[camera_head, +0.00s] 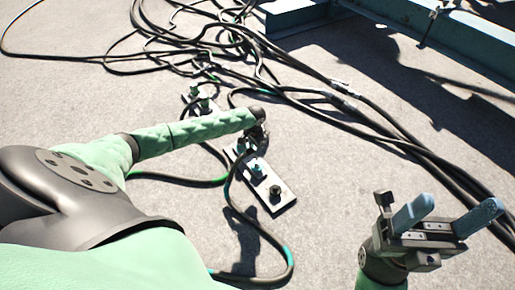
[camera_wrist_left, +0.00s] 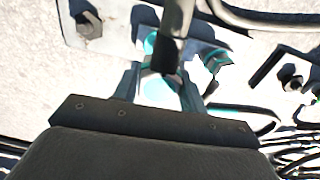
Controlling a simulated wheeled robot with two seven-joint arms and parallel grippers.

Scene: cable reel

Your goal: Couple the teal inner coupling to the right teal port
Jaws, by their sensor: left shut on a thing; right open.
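A teal port (camera_head: 257,168) stands on the plate just beyond the gripper toward the lower right. Teal parts (camera_wrist_left: 213,60) also show beside the held end. Whether the held coupling touches a port cannot be told. My right gripper (camera_head: 446,218) is open and empty at the lower right, away from the plate.
A teal-banded cable (camera_head: 289,257) loops below the plate. Black cables (camera_head: 330,95) run across the floor. Blue beams (camera_head: 400,22) lie at the back right.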

